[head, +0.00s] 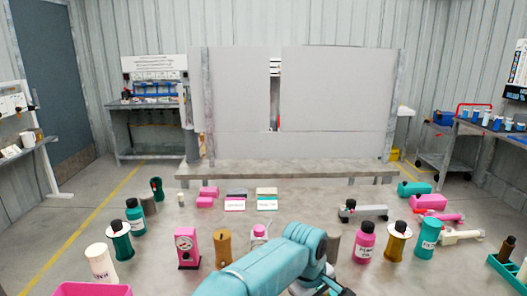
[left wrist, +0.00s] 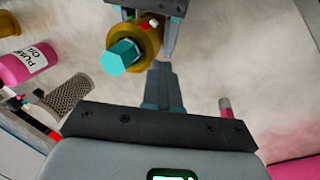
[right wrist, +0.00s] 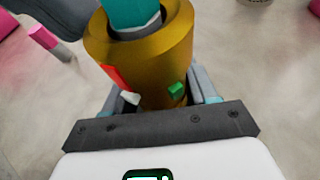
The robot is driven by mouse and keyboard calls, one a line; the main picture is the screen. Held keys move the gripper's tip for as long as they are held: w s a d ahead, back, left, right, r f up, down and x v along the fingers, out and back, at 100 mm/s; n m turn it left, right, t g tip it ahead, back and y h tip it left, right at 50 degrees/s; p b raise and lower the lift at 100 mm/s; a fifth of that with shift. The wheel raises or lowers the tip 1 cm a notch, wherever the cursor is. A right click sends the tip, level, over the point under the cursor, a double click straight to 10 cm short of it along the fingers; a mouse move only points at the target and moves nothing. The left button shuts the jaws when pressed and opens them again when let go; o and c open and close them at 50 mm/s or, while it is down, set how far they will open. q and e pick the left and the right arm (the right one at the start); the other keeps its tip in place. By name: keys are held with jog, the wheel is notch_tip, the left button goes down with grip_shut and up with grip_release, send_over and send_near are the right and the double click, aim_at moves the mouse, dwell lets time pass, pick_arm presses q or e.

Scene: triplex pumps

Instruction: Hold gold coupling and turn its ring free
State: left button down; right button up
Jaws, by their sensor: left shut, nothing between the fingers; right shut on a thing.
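The gold coupling (right wrist: 150,65) has a thick gold ring with red, green and white marks and a teal end standing out of its top. My right gripper (right wrist: 160,98) is shut around the coupling's lower body in the right wrist view. The coupling also shows at the top of the left wrist view (left wrist: 148,42), its teal hexagonal end (left wrist: 121,57) facing that camera. My left gripper (left wrist: 160,75) is shut and empty, its fingertips just beside and below the coupling; I cannot tell whether they touch it. In the head view my teal arm covers the middle front, and I cannot make out the coupling.
The table holds a pink gauge block (head: 187,248), a brown-gold cylinder (head: 222,248), a pink bottle (head: 365,242) and a teal bottle (head: 427,239). A pink bottle (left wrist: 28,64) and a mesh cylinder (left wrist: 68,96) lie left in the left wrist view. A pink tray (head: 92,289) sits front left.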

pick_arm(q)
jog(key=shift+a, duration=0.1)
jog(key=d+v, duration=0.1)
jog(key=v, duration=0.5)
jog(key=shift+w, duration=0.25)
jog(key=shift+a+r, duration=0.15)
